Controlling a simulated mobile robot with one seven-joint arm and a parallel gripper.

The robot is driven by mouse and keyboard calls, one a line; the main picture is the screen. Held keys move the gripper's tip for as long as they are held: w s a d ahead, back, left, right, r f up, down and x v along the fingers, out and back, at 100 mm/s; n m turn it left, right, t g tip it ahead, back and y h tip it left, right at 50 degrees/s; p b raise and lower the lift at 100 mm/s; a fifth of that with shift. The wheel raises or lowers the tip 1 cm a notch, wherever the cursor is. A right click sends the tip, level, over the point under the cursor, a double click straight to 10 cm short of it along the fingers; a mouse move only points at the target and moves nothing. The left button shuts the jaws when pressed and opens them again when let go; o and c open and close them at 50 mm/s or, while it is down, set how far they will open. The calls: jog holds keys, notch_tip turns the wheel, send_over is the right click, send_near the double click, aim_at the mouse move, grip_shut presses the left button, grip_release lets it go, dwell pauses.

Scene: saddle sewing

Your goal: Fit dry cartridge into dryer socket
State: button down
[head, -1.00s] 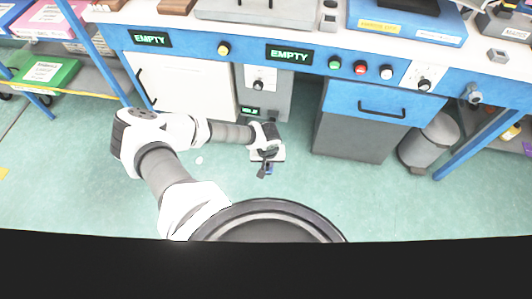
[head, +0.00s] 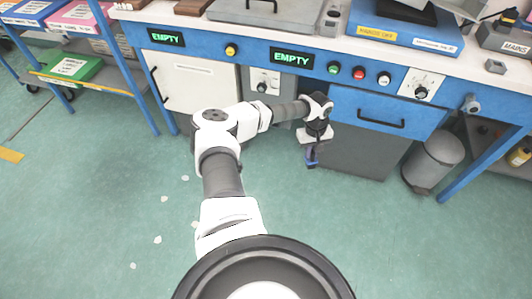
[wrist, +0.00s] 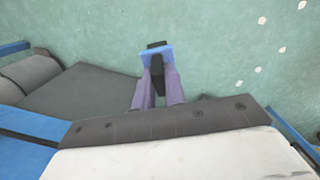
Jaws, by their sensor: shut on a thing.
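My gripper (head: 313,146) hangs in front of the bench, pointing down, with its fingers shut on a blue and black piece, which I take to be the dry cartridge (head: 311,158). In the wrist view the cartridge (wrist: 155,50) shows as a blue plate with a dark block, between the two purplish fingers (wrist: 159,88). The grey unit with a dial (head: 264,87) under the bench may be the dryer; my arm hides its lower part, and I cannot make out a socket. The cartridge is apart from this unit, to its right and nearer to me.
The bench has two green EMPTY displays (head: 291,57), coloured buttons (head: 359,72) and a blue drawer (head: 387,108). A grey bin (head: 434,160) stands at right. A shelf with a green box (head: 70,67) stands at left.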

jog(key=w+d+r+n+g+h+b, duration=0.1)
jog(key=w+d+r+n+h+b, duration=0.5)
jog(key=w+d+r+n, duration=0.4)
jog(key=shift+w+d+r+n+g, duration=0.3)
jog(key=shift+w+n+g, duration=0.1)
jog(key=shift+w, duration=0.75)
jog(key=shift+w+b, duration=0.15)
jog(key=shift+b, duration=0.15)
jog(key=shift+w+a+n+h, duration=0.2)
jog(key=shift+w+n+h, duration=0.05)
jog(key=shift+n+h, duration=0.15)
jog(key=shift+w+t, duration=0.1)
jog(key=shift+t, duration=0.2)
